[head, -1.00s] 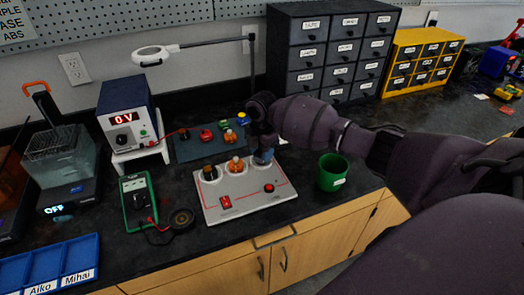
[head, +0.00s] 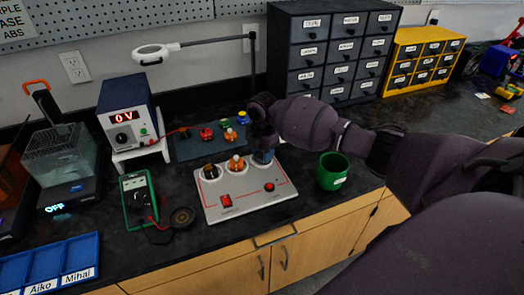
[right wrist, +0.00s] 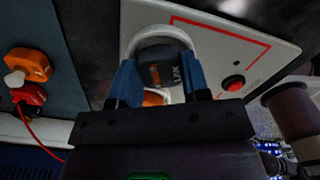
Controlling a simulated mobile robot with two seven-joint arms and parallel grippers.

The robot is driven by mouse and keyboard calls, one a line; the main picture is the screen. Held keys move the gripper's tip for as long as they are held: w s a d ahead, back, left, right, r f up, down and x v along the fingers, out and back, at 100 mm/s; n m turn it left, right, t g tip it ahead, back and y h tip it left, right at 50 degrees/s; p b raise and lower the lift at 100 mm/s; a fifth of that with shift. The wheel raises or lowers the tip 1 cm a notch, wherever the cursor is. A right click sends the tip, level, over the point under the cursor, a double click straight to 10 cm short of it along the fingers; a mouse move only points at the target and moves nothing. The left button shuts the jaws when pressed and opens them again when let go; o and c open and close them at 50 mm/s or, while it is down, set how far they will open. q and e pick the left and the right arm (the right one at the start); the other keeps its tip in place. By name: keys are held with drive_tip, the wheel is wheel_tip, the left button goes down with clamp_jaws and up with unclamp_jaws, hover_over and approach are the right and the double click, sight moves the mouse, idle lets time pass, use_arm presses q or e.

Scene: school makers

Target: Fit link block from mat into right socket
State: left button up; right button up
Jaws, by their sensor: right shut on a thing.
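My right gripper (head: 262,156) is over the right socket of the grey panel (head: 246,206). In the right wrist view its blue fingers are shut on the dark link block (right wrist: 165,68), whose LINK lettering shows. The block sits within the white round rim of the right socket (right wrist: 160,31). I cannot tell how deep it is. A dark block (head: 210,171) stands in the left socket and an orange block (head: 236,164) in the middle one. The mat (head: 188,150) behind the panel holds several small coloured pieces. My left gripper is not in view.
A green cup (head: 332,172) stands just right of the panel. A green multimeter (head: 138,200) lies to its left, by a black round piece (head: 182,217). A power supply (head: 127,115) reading 0 V stands behind. A lamp arm (head: 215,41) reaches over the back.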

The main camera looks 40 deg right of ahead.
drive_tip(key=shift+f, duration=0.2)
drive_tip(key=o, duration=0.6)
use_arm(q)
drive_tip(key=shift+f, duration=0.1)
use_arm(e)
drive_tip(key=shift+r+p, duration=0.4)
drive_tip(key=shift+r, duration=0.3)
drive_tip(key=shift+r+p, duration=1.25)
drive_tip(key=shift+r, duration=0.65)
use_arm(q)
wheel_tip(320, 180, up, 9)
drive_tip(key=p, duration=0.4)
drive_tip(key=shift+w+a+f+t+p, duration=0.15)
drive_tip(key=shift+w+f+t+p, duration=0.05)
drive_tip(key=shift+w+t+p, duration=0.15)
use_arm(e)
wheel_tip(320, 180, up, 6)
drive_tip(key=shift+f, duration=0.1)
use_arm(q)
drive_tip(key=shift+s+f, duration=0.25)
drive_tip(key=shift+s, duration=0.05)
